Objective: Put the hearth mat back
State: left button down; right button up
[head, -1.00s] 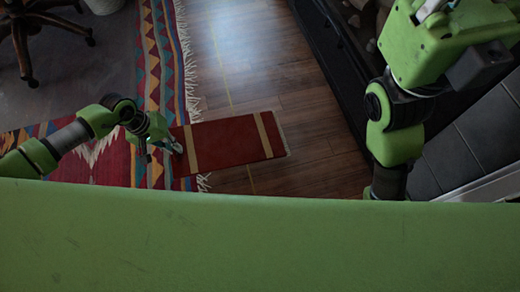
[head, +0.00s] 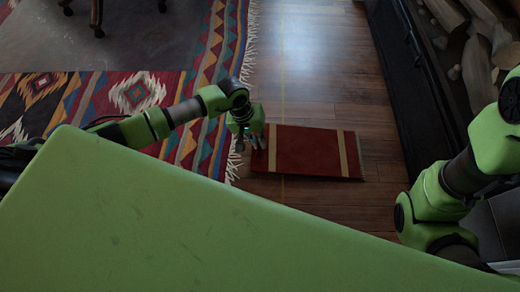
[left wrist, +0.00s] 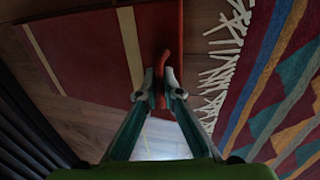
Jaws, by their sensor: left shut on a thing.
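The hearth mat (head: 312,150) is dark red with cream stripes near its ends. In the head view it is over the wooden floor, just right of the rug's fringe. My left gripper (head: 256,141) is at its left end. I cannot tell whether the mat is lifted off the floor. My right arm shows at the right of the head view, but its gripper is out of the picture.
A patterned rug (head: 196,85) with white fringe lies to the left. A dark hearth edge (head: 405,75) with logs (head: 477,68) behind it stands at the right. Bare wooden floor (head: 325,60) lies between them, with a thin yellow line on it. Chair legs show at top left.

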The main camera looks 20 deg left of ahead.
pick_arm(q)
jog(key=shift+d+f, duration=0.3)
jog(key=shift+f, duration=0.1)
jog(key=b+x, duration=0.3)
jog(key=shift+a+f, duration=0.1)
jog(key=shift+a, duration=0.3)
jog(key=c, duration=2.2)
grip_release()
jog(key=shift+s, duration=0.1)
